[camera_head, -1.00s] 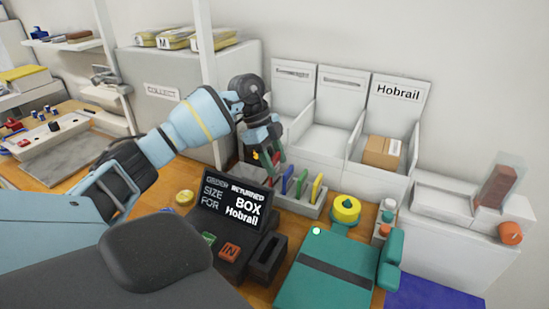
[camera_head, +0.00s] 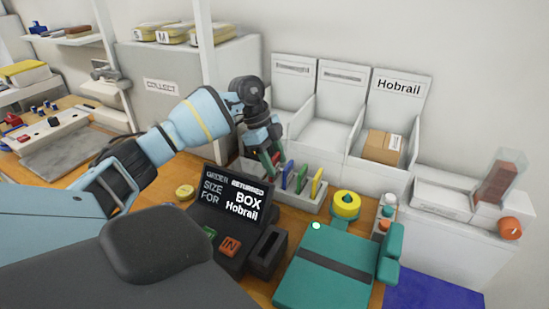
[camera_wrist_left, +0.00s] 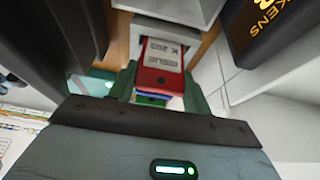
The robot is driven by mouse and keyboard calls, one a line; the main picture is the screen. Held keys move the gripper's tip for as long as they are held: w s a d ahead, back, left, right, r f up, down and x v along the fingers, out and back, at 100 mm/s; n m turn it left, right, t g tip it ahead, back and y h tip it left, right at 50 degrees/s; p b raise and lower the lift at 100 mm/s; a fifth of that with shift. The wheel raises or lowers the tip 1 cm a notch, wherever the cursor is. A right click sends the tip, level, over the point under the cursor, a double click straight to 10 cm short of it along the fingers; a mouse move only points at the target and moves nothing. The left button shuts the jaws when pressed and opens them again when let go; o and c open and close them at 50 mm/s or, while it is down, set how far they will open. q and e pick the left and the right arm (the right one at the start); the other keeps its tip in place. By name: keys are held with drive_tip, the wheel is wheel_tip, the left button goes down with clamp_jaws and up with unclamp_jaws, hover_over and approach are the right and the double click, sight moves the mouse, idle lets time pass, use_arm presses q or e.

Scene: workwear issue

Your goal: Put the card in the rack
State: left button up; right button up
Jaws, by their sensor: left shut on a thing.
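My left gripper (camera_head: 268,161) is low over the left end of the pale rack (camera_head: 309,207), with its fingers pointing down. It is shut on a card that is mostly hidden in the head view. In the left wrist view a red card (camera_wrist_left: 162,62) with a pale printed label shows between the green fingers, with blue and green edges just below it. I cannot tell whether the held card touches the rack. My right gripper is out of view.
A dark order screen (camera_head: 233,203) stands close in front of the rack. White bins (camera_head: 325,135) stand behind it, one holding a brown box (camera_head: 382,149). A yellow roll (camera_head: 345,205) and teal case (camera_head: 325,265) are to the right.

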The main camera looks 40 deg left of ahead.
use_arm(q)
drive_tip(key=shift+f, duration=0.45)
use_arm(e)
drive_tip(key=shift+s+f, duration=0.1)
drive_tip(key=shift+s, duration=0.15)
use_arm(q)
drive_tip(key=o, duration=1)
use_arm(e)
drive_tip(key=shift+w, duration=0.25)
use_arm(q)
drive_tip(key=shift+r+p, duration=0.9)
drive_tip(key=shift+r, duration=1.05)
drive_tip(key=shift+r+p, duration=1)
drive_tip(key=shift+r, duration=1.6)
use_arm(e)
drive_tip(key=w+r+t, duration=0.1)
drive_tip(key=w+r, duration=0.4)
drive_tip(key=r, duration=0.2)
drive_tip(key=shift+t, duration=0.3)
use_arm(q)
drive_tip(key=shift+f, duration=0.1)
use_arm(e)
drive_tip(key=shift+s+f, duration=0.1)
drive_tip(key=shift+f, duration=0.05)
